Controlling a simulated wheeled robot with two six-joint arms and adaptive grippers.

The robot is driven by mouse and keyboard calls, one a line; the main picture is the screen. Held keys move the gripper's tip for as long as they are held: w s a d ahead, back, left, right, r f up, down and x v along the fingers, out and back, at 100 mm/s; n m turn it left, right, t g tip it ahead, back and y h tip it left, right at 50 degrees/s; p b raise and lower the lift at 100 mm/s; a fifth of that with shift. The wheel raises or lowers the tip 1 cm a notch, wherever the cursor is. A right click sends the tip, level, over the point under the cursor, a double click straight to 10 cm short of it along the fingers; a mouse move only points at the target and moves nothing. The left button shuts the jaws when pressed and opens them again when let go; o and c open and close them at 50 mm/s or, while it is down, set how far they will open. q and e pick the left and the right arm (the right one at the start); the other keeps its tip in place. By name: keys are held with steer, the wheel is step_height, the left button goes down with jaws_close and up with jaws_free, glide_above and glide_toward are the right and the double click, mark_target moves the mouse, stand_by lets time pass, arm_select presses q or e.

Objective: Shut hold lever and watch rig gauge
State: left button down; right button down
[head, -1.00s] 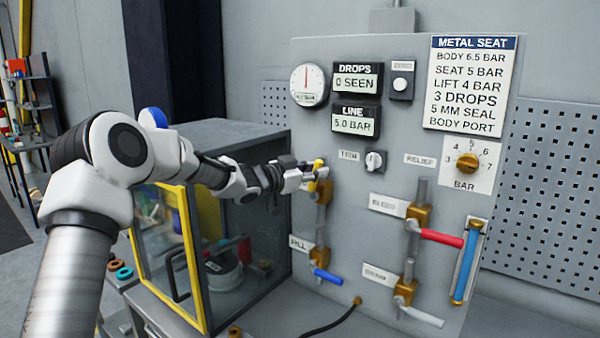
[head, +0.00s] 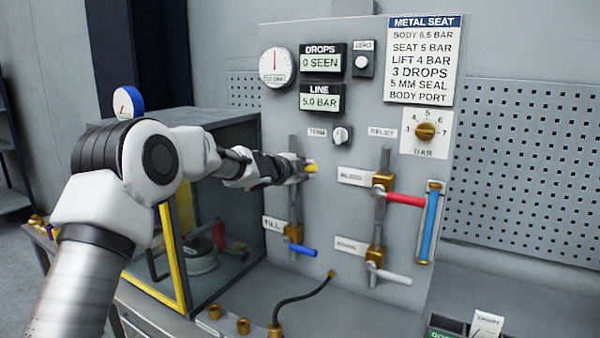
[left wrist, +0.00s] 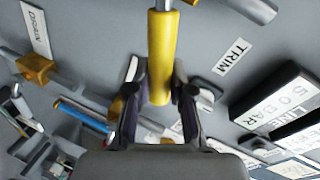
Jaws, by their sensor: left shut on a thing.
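My left gripper (head: 302,169) is shut on the yellow lever (head: 312,168), the upper left lever on the grey panel. In the left wrist view the yellow lever (left wrist: 161,50) runs between the two fingers (left wrist: 159,90). The gripper hides the lever's valve and label in the head view. A round white gauge (head: 277,66) at the panel's upper left has a red needle pointing straight up. A blue-rimmed gauge (head: 127,102) shows behind my left arm; its small dial is hard to read. The line display (head: 322,98) reads 5.0 BAR. My right gripper is not in view.
Blue (head: 301,249), red (head: 405,200) and white (head: 392,276) levers sit on the panel near the yellow one. The drops display (head: 322,58) reads 0 SEEN. A glass-sided, yellow-edged cabinet (head: 172,262) stands left of the panel. A black hose (head: 297,298) lies below.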

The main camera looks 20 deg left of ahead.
arm_select(q)
steer(key=shift+d+f+m+y+b, duration=0.15)
steer(key=shift+f+m+y+b, duration=0.25)
steer(key=shift+f+m+b, duration=0.75)
steer(key=shift+d+f+m+y+b, duration=0.1)
steer(key=shift+f+m+y+b, duration=0.3)
steer(key=shift+b, duration=1.35)
steer(key=shift+r, duration=0.15)
steer(key=c, duration=1.2)
jaws_free()
steer(key=shift+o, duration=0.9)
steer(key=shift+w+a+f, duration=0.15)
steer(key=shift+w+f, duration=0.15)
steer(key=shift+w, duration=0.05)
steer(key=v, duration=1.2)
